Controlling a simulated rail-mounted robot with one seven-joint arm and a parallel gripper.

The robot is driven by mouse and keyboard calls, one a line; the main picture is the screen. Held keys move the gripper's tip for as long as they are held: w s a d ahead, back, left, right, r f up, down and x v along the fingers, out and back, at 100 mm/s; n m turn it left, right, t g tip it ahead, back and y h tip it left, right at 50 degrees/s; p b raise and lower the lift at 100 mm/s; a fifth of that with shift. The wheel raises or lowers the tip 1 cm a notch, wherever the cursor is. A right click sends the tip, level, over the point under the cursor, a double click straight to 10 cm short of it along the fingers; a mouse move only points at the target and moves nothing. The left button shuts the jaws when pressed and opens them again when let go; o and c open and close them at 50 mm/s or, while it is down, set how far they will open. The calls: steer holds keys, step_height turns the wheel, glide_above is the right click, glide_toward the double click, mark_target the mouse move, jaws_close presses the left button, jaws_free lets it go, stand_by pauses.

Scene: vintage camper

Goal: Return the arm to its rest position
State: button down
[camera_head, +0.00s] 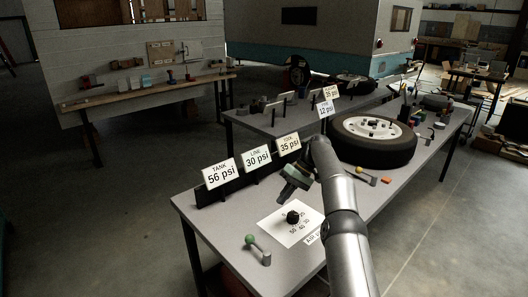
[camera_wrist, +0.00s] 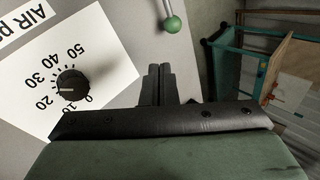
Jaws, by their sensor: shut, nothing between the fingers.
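My arm reaches in from the lower right in the head view, bent over the near table, with my gripper (camera_head: 284,196) hanging above the white dial sheet. In the wrist view my gripper (camera_wrist: 160,72) is shut, its two dark fingers together and empty. Below it, a black dial knob (camera_wrist: 72,85) sits on the white sheet (camera_wrist: 104,45), with numbers from 0 to 50 around it. The knob also shows in the head view (camera_head: 293,217). A green ball lever (camera_wrist: 172,24) stands apart from the fingers; the head view shows it at the table's front left (camera_head: 249,239).
Signs reading 56 psi (camera_head: 221,174), 30 psi (camera_head: 257,157) and 35 psi (camera_head: 288,144) stand along the table's back edge. A wheel (camera_head: 372,138) lies right of my arm. A yellow-knobbed lever (camera_head: 361,170) and an orange piece (camera_head: 386,180) are near it. Open floor lies in front.

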steer(key=s+a+r+m+t+h, duration=0.1)
steer(key=s+a+r+h, duration=0.1)
steer(key=s+r, duration=0.5)
steer(key=s+a+r+m+h, duration=0.15)
steer(key=s+r, duration=0.25)
steer(key=s, duration=0.4)
steer(key=s+d+f+h, duration=0.1)
steer(key=s+f, duration=0.1)
steer(key=s, duration=0.8)
steer(key=s+d+f+m+t+h, duration=0.1)
steer(key=s+d+f, duration=0.1)
steer(key=s, duration=0.8)
steer(key=s+d+f+t+h, duration=0.1)
steer(key=s+d+f, duration=0.1)
steer(key=s, duration=0.9)
steer(key=shift+d+f+h, duration=0.15)
steer(key=shift+f+h, duration=0.2)
steer(key=shift+f, duration=0.1)
steer(key=shift+m, duration=0.25)
